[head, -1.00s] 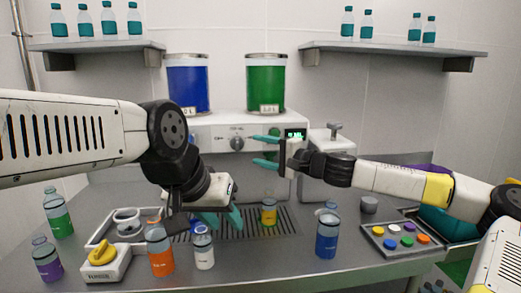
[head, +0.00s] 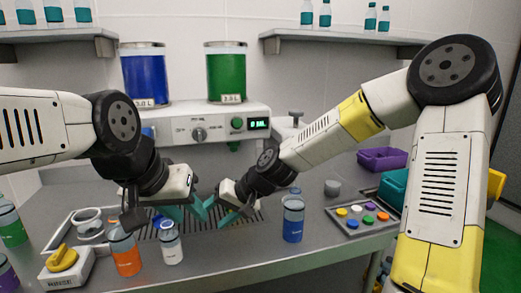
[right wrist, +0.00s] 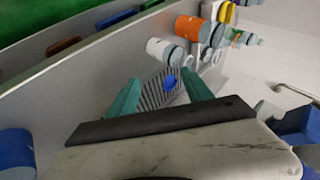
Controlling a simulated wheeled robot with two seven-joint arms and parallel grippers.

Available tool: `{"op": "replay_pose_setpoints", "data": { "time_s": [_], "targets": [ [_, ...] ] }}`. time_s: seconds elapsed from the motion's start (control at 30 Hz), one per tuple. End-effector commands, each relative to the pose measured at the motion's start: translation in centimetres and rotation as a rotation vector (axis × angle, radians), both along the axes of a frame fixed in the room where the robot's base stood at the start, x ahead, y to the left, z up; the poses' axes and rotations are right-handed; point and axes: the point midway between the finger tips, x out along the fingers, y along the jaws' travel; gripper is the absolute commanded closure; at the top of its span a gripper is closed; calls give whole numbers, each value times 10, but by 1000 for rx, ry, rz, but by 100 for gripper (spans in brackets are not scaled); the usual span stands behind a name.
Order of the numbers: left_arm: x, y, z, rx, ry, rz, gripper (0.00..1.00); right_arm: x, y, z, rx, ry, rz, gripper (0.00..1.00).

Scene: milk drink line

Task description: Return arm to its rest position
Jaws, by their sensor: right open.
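My right gripper (head: 213,212) is low over the slotted drip grate (head: 252,222); its arm reaches in from the right. In the right wrist view its teal fingers (right wrist: 160,80) are spread with nothing held between them. The grate (right wrist: 150,95) and a small blue item (right wrist: 170,83) show beyond the fingers. My left gripper (head: 185,212) is close beside it on the left, behind the orange bottle and white bottle. Its fingers overlap the right ones in the head view, so its opening is unclear.
An orange bottle (head: 125,256) and a white bottle (head: 171,250) stand in front of the left gripper. A blue bottle (head: 292,220) stands right of the right gripper. A tray of colored caps (head: 350,224) and a purple bin (head: 382,159) are further right.

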Motion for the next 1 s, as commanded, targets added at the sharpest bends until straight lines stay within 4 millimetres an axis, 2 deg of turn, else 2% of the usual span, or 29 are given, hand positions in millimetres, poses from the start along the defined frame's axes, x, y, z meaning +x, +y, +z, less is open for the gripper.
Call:
{"op": "replay_pose_setpoints", "data": {
  "time_s": [0.13,0.27,0.47,0.6,0.8,1.0],
  "targets": [
    [0,0,0,0,0,0,64,-16,-51,1,-213,-60,9,41],
    [0,0,0,0,0,0,64,-30,-98,18,-356,-103,-17,41],
    [0,0,0,0,0,0,64,-62,-169,64,-496,-165,-109,41],
    [0,0,0,0,0,0,64,-95,-212,97,-527,-201,-189,41],
    [0,0,0,0,0,0,64,-139,-254,122,-502,-227,-273,41],
    [0,0,0,0,0,0,64,-158,-269,127,-476,-228,-304,41]
  ]
}}
